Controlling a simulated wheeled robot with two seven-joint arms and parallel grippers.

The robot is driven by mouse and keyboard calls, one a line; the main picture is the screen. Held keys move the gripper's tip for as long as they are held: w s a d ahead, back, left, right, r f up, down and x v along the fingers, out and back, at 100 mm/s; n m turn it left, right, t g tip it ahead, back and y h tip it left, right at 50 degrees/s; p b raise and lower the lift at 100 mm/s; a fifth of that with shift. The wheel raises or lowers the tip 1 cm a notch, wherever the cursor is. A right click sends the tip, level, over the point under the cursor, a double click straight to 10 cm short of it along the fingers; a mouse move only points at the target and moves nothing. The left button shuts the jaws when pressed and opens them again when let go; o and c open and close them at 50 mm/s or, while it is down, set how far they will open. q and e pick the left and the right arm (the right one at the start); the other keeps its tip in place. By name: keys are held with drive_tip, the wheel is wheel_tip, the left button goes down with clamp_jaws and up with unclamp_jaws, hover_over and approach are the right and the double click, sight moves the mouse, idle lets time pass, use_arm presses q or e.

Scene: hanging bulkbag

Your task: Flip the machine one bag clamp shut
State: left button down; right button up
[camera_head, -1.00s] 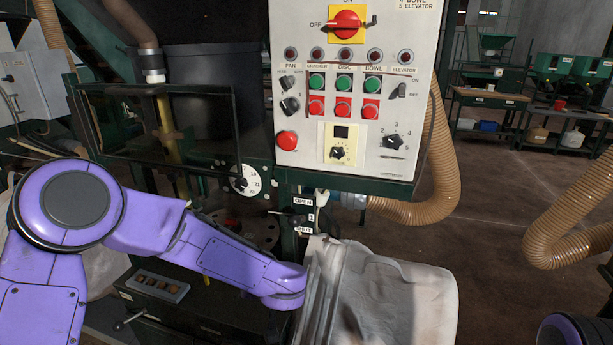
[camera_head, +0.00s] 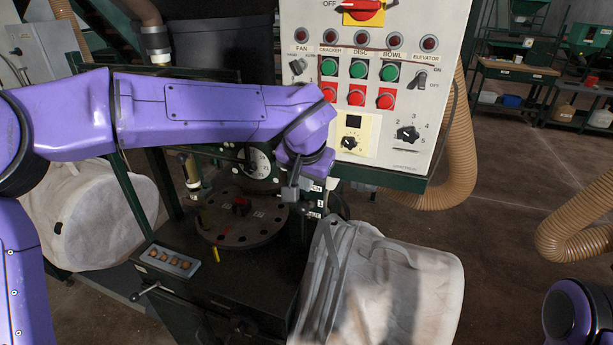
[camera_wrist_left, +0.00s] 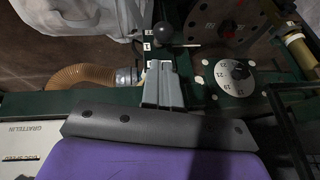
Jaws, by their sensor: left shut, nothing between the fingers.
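The clamp's label plates (camera_head: 315,204) for machine one sit on the green post below the control panel. In the left wrist view the clamp lever's black ball knob (camera_wrist_left: 163,32) stands just beyond my fingertips, with a thin rod beside it. The lever is hard to make out in the head view, near my gripper. The pale bag (camera_head: 385,285) hangs below the labels. My left gripper (camera_head: 290,196) is shut and empty, pointing down in front of the post; it also shows in the left wrist view (camera_wrist_left: 163,68), apart from the knob. My right gripper is out of frame.
The control panel (camera_head: 415,75) is close behind my left wrist. A round perforated disc (camera_head: 240,222) and a dial (camera_head: 258,163) lie left of the post. A tan hose (camera_head: 460,150) curves at the right. Another white bag (camera_head: 90,215) is at the left.

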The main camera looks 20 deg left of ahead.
sight(307, 206)
use_arm(q)
drive_tip(key=x, duration=0.6)
drive_tip(key=shift+f, duration=0.2)
drive_tip(key=shift+f, duration=0.1)
